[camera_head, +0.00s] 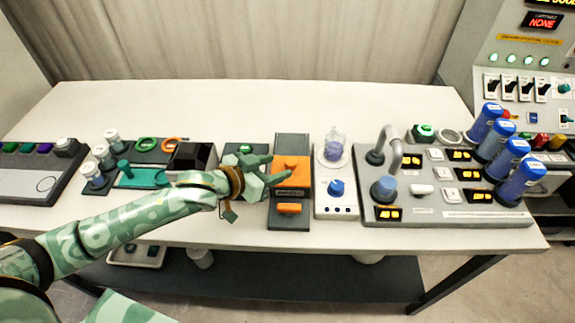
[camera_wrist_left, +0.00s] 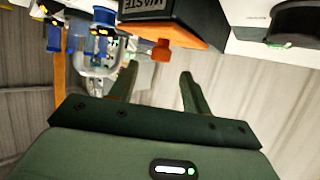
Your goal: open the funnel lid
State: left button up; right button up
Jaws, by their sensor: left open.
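The waste unit (camera_head: 280,221) is a narrow dark box with an orange upper part (camera_head: 304,186) and an orange front handle (camera_head: 289,208). I take the orange part to be the funnel lid, and cannot tell if it is closed. In the left wrist view the box face (camera_wrist_left: 165,10) reads WASTE, and an orange knob (camera_wrist_left: 162,49) sticks out beyond the fingertips. My left gripper (camera_head: 280,167) is open and empty, its fingers over or just in front of the orange part. It also shows in the left wrist view (camera_wrist_left: 157,76). Contact is unclear. My right gripper is not in view.
A white unit with a blue knob (camera_head: 336,188) and a glass flask (camera_head: 335,150) stands close right. Farther right is a grey panel with several blue cylinders (camera_head: 520,178). Left stand a black box (camera_head: 190,160) and white-capped jars (camera_head: 93,176). The table's back strip is clear.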

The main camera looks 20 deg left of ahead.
aim_at(288, 163)
pick_arm(q)
jog(key=b+x, duration=0.1)
jog(key=x, duration=0.3)
jog(key=shift+w+d+f, duration=0.1)
jog(key=shift+w+d, duration=0.05)
jog(key=shift+w, duration=0.15)
